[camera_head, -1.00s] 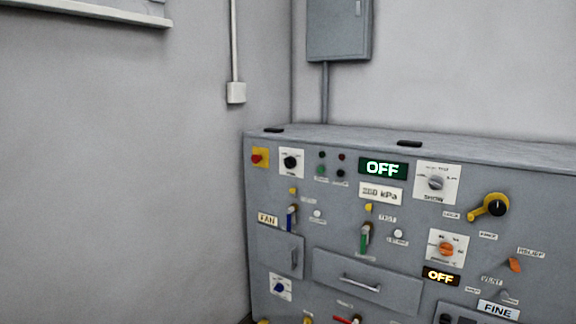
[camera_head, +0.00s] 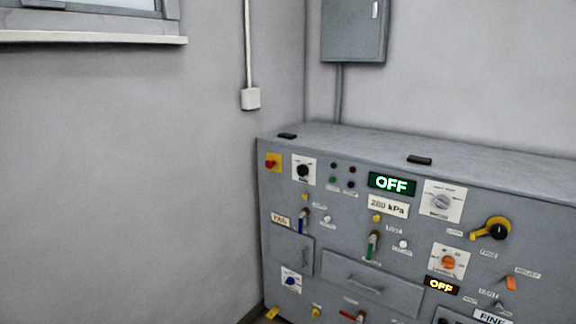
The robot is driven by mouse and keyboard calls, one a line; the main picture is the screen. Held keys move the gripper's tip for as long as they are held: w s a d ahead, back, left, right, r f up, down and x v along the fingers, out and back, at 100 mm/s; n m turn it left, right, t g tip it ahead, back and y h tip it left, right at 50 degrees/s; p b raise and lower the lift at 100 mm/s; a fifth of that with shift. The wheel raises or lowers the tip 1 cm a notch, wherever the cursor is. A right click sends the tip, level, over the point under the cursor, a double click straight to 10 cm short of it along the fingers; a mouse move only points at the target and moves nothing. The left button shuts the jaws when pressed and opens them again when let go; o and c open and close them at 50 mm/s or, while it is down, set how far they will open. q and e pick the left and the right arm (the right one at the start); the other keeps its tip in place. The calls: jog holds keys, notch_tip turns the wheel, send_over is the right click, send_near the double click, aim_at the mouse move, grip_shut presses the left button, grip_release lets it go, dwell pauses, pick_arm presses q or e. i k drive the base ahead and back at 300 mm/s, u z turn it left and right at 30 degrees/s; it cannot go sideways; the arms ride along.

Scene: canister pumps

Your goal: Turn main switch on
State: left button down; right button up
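The grey control panel (camera_head: 345,225) stands in the corner, in the right half of the head view. No label that I can read says main switch. At its upper left is a red knob on a yellow plate (camera_head: 273,163). Beside it is a black rotary knob on a white plate (camera_head: 303,170). A green-lit display (camera_head: 392,184) reads OFF, and a lower amber display (camera_head: 441,286) also reads OFF. A larger black and yellow rotary handle (camera_head: 496,229) is at the right. Neither of my grippers is in view.
A grey wall box (camera_head: 354,30) hangs above the panel. A white socket box (camera_head: 250,99) and a window sill (camera_head: 90,38) are on the left wall. The panel has several more levers, knobs and a drawer (camera_head: 371,282). No loose obstacle shows before the panel.

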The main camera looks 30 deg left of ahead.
aim_at(302, 170)
jog(key=u, duration=0.2)
jog(key=i, duration=1.45)
jog(key=u, duration=2.55)
